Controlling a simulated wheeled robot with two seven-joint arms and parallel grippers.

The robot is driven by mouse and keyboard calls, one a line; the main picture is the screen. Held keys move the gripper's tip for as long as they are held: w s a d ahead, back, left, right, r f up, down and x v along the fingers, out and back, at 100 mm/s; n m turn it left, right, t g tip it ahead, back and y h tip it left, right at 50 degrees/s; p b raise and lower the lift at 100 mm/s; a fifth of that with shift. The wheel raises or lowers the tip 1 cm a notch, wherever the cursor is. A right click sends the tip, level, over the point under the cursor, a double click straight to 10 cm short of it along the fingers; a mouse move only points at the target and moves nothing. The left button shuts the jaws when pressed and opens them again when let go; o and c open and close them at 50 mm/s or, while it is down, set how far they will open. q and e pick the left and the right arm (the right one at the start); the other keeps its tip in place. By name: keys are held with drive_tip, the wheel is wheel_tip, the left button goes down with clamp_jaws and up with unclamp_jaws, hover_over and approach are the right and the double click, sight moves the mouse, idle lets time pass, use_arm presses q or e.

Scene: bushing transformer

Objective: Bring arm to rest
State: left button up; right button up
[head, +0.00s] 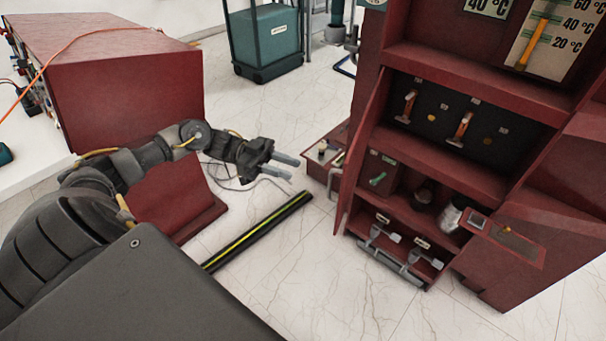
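My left arm (150,155) comes in from the left in the head view, bent at its elbow. Its gripper (285,167) points right, with its two fingers apart and nothing between them. It hangs in free air over the floor, left of the red cabinet (365,130) and apart from it. My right arm and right gripper are not in the picture.
The cabinet's narrow door (362,150) stands open. Its shelves hold orange-handled levers (461,128) and a metal can (450,214). A red box (120,90) stands behind my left arm. A black and yellow bar (258,232) crosses the pale floor. A teal bin (265,40) stands at the back.

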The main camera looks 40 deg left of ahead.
use_arm(q)
drive_tip(key=shift+s+a, duration=0.15)
drive_tip(key=shift+a, duration=0.6)
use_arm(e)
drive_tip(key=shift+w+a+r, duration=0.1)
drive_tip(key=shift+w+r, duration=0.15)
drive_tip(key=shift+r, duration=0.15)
